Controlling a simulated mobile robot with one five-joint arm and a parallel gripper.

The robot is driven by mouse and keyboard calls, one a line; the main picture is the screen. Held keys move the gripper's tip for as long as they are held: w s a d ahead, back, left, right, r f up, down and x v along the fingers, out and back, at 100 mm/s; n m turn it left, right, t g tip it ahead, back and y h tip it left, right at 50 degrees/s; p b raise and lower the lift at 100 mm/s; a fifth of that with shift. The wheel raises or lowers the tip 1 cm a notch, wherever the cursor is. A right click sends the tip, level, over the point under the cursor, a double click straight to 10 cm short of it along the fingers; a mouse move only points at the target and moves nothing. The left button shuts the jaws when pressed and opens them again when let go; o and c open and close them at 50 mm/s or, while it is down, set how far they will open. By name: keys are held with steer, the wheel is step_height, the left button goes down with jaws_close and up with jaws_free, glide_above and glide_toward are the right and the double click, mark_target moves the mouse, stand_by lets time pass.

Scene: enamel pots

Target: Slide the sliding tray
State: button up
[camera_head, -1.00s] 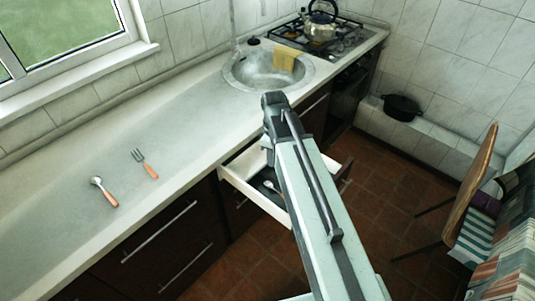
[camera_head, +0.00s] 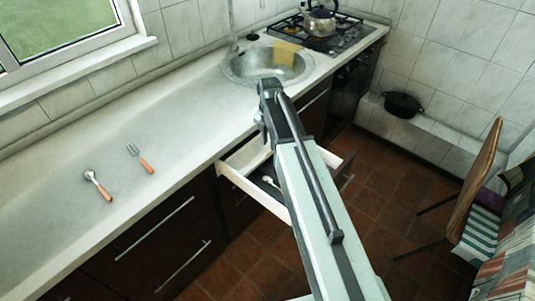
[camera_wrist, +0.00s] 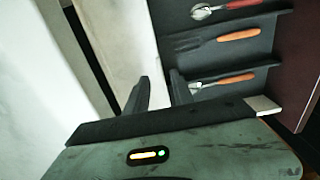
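An open white-walled drawer (camera_head: 255,193) sticks out from under the counter, partly hidden behind my arm. A dark divided cutlery tray, apparently the sliding tray (camera_wrist: 218,65), lies inside it in the wrist view. It holds a red-handled spoon (camera_wrist: 240,5), an orange-handled fork (camera_wrist: 238,34) and an orange-handled spoon (camera_wrist: 235,79). A pale bare surface (camera_wrist: 112,40) lies to its left. My gripper (camera_wrist: 159,90) has its two dark fingers apart near the tray's left edge, with no object seen between them. Whether a finger touches the tray, I cannot tell.
A spoon (camera_head: 99,186) and a fork (camera_head: 141,160) lie on the pale counter (camera_head: 165,120). The sink (camera_head: 262,65) and the stove with a kettle (camera_head: 320,20) are farther back. A chair (camera_head: 472,195) stands at the right; some tiled floor is clear before it.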

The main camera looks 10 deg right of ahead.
mark_target(269, 151)
step_height(269, 151, down, 4)
steer(key=b, duration=0.2)
steer(key=shift+b, duration=0.35)
steer(key=shift+r, duration=0.15)
steer(key=shift+c, duration=0.3)
jaws_close()
steer(key=shift+a, duration=0.1)
stand_by(0.5)
